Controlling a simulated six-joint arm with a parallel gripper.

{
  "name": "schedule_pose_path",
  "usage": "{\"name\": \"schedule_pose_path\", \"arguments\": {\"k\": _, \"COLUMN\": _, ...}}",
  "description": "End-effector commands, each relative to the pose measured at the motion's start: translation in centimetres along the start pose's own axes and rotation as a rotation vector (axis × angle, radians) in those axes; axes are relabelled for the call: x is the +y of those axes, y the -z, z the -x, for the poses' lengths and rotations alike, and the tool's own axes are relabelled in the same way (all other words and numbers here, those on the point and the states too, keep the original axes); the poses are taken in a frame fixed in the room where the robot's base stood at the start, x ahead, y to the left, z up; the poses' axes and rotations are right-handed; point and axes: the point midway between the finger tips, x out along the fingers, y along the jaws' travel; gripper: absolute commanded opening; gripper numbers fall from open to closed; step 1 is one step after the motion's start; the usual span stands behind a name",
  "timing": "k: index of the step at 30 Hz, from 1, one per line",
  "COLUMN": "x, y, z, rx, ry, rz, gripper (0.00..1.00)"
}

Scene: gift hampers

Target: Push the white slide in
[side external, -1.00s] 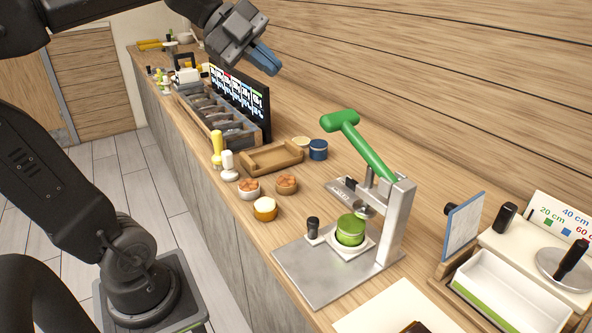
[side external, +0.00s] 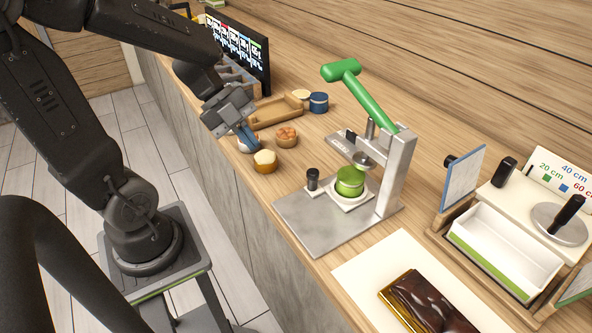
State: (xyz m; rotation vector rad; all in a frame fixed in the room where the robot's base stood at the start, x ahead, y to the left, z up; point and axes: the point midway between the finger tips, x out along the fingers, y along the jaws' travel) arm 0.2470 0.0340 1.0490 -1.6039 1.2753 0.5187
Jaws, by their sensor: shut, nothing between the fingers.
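The white slide (side external: 355,204) is a small white plate on the metal base of the press (side external: 305,225). It carries a round green piece (side external: 349,183), and a black knob (side external: 312,179) stands at its left, near end. The green piece sits below and slightly left of the round metal plunger (side external: 363,161). The green lever (side external: 367,94) of the press is raised. My gripper (side external: 255,149) is shut and empty, pointing down at the counter's front edge. It is left of the press and apart from the knob, and it partly hides a small white bowl.
A yellow-topped round pot (side external: 265,161) and a bowl of brownish pieces (side external: 286,137) stand between my gripper and the press. A wooden tray (side external: 283,109) and blue tub (side external: 319,103) are behind. A chocolate-coloured block (side external: 425,304) lies on a white board (side external: 372,267) in front.

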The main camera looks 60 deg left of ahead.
Motion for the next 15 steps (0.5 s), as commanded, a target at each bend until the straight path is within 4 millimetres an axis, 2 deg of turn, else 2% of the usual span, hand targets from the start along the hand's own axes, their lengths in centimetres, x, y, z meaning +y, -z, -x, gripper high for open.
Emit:
{"name": "schedule_pose_path", "arguments": {"k": 5, "x": 0.1, "y": 0.1, "z": -2.3, "rx": 0.005, "ry": -0.006, "rz": 0.0, "gripper": 0.0}}
{"name": "schedule_pose_path", "arguments": {"k": 15, "x": 0.1, "y": 0.1, "z": -9.1, "rx": 0.004, "ry": -0.007, "rz": 0.002, "gripper": 0.0}}
